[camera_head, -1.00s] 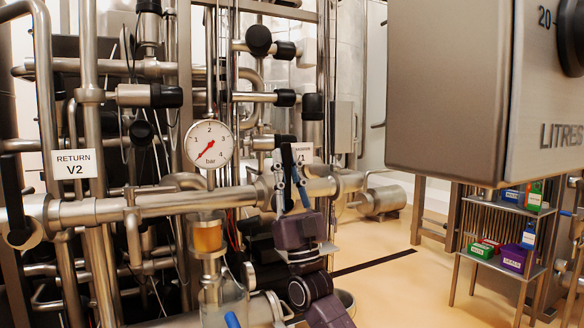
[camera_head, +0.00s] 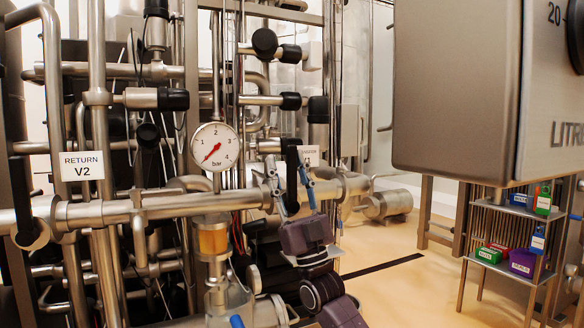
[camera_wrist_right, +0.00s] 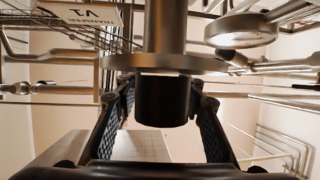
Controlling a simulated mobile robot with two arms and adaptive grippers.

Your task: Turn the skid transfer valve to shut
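The black valve handle (camera_head: 292,178) stands upright, crosswise to the horizontal steel pipe (camera_head: 160,206). The white label behind it (camera_head: 311,156) is mostly hidden in the head view. The wrist view shows a label upside down, with V1 readable (camera_wrist_right: 84,14). My right gripper (camera_head: 288,180) reaches up from below with one finger on each side of the handle. In the wrist view the dark handle end (camera_wrist_right: 162,101) sits between the open finger pads, with a gap on both sides. My left gripper does not show.
A pressure gauge (camera_head: 214,147) and an amber sight glass (camera_head: 212,240) are left of my right gripper. The RETURN V2 label (camera_head: 82,166) hangs further left. A big steel box (camera_head: 455,85) overhangs at right, above a shelf (camera_head: 500,265) with coloured boxes.

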